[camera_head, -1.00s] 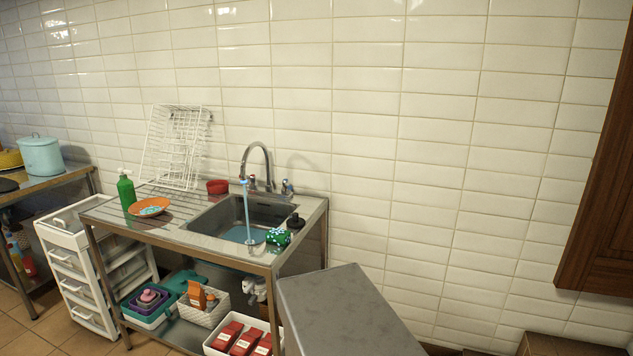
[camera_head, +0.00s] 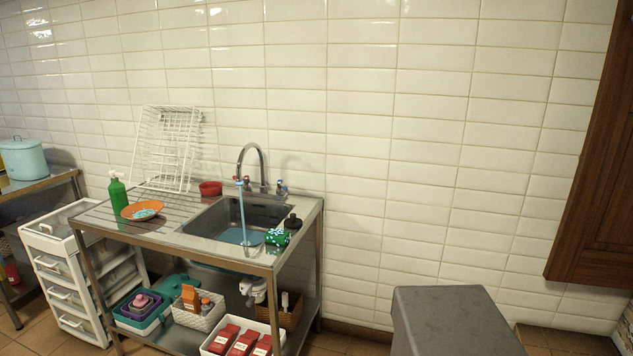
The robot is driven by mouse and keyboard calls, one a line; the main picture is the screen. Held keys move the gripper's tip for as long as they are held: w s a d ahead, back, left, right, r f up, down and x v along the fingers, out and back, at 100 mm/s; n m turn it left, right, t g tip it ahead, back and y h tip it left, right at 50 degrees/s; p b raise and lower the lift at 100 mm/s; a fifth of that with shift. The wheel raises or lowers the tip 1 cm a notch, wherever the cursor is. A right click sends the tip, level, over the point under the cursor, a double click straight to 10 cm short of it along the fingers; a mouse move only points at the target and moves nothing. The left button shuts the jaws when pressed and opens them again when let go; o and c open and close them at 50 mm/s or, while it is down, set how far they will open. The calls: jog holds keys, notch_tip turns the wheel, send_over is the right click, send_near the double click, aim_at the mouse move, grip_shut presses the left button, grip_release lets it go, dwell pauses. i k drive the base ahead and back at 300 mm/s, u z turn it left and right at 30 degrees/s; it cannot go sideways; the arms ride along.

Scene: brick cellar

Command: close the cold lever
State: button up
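The tap (camera_head: 254,160) is a chrome gooseneck at the back of the steel sink (camera_head: 205,222). A blue stream of water (camera_head: 242,218) runs from its spout into the basin, where bluish water lies. A small lever with a blue mark (camera_head: 281,187) stands at the right of the tap base; this looks like the cold lever. A lever with a red mark (camera_head: 247,182) is at the left, partly behind the stream. Their exact angles are too small to tell. My gripper is not in view.
A grey block-like surface (camera_head: 450,320) stands in the near foreground, right of the sink unit.

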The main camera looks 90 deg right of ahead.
aim_at(280, 183)
jog(key=u, duration=0.15)
jog(key=k, duration=0.2)
jog(key=z, duration=2)
jog(key=k, duration=0.9)
jog(key=u, duration=0.2)
jog(key=i, duration=0.7)
